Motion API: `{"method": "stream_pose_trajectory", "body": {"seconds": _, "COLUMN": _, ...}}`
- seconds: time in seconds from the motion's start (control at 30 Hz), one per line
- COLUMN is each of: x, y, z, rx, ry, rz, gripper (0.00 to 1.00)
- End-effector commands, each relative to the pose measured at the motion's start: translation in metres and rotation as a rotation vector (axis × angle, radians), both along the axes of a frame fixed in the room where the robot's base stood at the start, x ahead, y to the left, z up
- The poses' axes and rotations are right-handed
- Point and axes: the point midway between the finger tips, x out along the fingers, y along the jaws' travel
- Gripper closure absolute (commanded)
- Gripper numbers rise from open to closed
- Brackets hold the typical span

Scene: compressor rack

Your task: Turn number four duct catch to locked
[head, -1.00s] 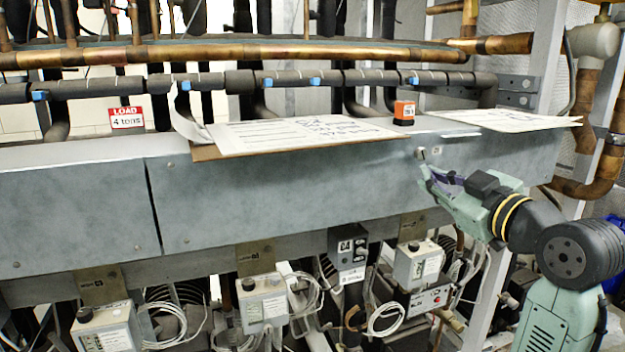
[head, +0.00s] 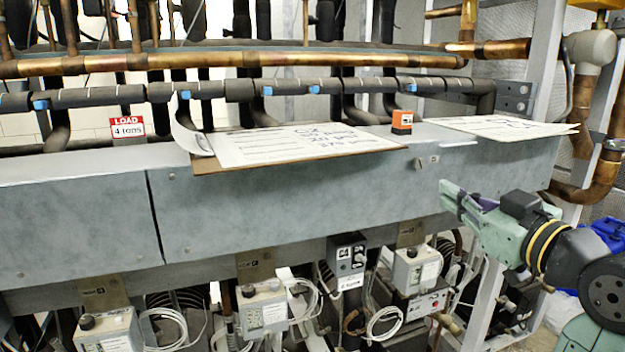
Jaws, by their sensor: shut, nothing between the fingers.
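The duct catch (head: 418,163) is a small metal piece on the front face of the grey duct (head: 300,190), near its upper right. A small pale label (head: 434,160) sits just right of it. The catch is too small for me to read its turn position clearly. My gripper (head: 446,194) is shut and empty. Its fingertips point left, below and to the right of the catch, with a visible gap to it. Nothing covers the catch.
White sheets on boards (head: 300,144) lie on the duct top, with an orange box (head: 402,122) between them. Copper pipes (head: 230,60) run behind. Below hang grey control boxes (head: 262,305) and loose cables. A metal upright (head: 548,85) stands at the right.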

Motion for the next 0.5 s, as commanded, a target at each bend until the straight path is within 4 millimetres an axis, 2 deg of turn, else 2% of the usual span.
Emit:
{"method": "stream_pose_trajectory", "body": {"seconds": 0.1, "x": -0.003, "y": -0.001, "z": 0.005, "rx": 0.128, "ry": 0.046, "rz": 0.0, "gripper": 1.0}}
{"method": "stream_pose_trajectory", "body": {"seconds": 0.27, "x": 0.0, "y": 0.001, "z": 0.004, "rx": 0.203, "ry": 0.074, "rz": 0.002, "gripper": 1.0}}
{"method": "stream_pose_trajectory", "body": {"seconds": 0.5, "x": 0.026, "y": 0.011, "z": 0.003, "rx": 0.206, "ry": 0.075, "rz": 0.003, "gripper": 1.0}}
